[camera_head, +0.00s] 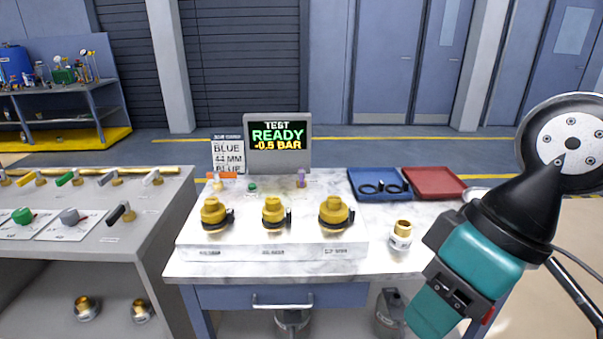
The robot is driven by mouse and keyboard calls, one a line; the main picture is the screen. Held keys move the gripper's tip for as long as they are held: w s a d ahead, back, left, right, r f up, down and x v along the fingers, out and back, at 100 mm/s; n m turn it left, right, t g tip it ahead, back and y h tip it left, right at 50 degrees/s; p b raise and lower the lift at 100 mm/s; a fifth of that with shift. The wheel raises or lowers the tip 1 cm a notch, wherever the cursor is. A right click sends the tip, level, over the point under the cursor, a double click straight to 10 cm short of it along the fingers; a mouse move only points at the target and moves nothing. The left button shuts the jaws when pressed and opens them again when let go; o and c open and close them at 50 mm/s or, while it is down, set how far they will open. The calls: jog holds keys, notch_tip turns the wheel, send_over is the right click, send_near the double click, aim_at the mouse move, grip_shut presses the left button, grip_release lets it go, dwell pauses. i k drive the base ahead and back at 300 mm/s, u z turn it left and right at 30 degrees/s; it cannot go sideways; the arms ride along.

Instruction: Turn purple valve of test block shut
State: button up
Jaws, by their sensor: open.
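The test block (270,252) is a pale marbled block on the bench in the middle of the view, with three brass fittings on its front. The purple valve (301,179) is small and stands at the block's back right, below the screen. Its handle looks short and end-on; its exact angle is too small to tell. My gripper (432,302), teal and black, is at the lower right, nearer the camera, well apart from the valve. It is open and holds nothing I can see; its fingertips are hard to make out.
An orange-handled valve (222,175) and a green one (252,186) are left of the purple valve. The screen (278,142) reads TEST READY -0.5 BAR. A blue tray (372,193), a red tray (434,181) and a loose brass-topped fitting (401,236) are to the right.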

aim_at(300, 172)
jog(key=u, duration=0.2)
jog(key=i, duration=1.2)
jog(key=u, duration=0.1)
